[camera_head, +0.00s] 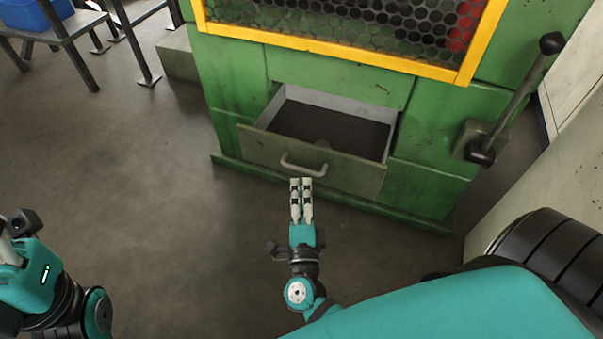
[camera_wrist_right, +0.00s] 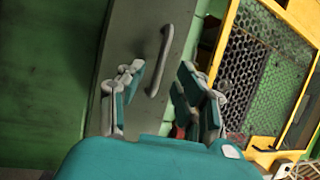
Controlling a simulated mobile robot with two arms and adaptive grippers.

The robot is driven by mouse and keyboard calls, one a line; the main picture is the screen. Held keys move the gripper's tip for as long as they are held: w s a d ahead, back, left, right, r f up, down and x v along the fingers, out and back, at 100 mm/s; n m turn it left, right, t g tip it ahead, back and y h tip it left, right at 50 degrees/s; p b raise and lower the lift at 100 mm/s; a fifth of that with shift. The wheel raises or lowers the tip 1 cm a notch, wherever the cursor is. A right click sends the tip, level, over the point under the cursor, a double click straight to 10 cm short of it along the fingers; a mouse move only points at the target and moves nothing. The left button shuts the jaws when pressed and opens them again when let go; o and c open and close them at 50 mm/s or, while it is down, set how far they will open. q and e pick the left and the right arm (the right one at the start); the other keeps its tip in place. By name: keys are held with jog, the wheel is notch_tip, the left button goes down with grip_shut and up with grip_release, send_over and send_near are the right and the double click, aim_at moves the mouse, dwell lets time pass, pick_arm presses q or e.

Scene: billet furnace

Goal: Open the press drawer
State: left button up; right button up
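The press drawer (camera_head: 350,172) stands pulled out of the green press, its dark inside floor showing in the head view. Its curved metal handle (camera_head: 303,170) is on the front panel. In the wrist view the handle (camera_wrist_right: 165,55) crosses the space ahead of and between the fingers, against the drawer front (camera_wrist_right: 140,50). My right gripper (camera_head: 301,183) is just in front of the handle. Its fingers are apart in the wrist view (camera_wrist_right: 160,80), and it holds nothing. My left gripper (camera_head: 14,228) is at the left edge, partly cut off, far from the drawer.
The green press (camera_head: 230,75) has a yellow-framed mesh guard (camera_head: 350,25) above the drawer. A lever (camera_head: 515,95) with a black knob stands at its right side. A pale cabinet (camera_head: 545,160) is at the right. The floor left of the press is clear; a metal table (camera_head: 70,25) stands farther back.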

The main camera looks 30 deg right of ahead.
jog(key=v, duration=0.6)
dwell(0.3)
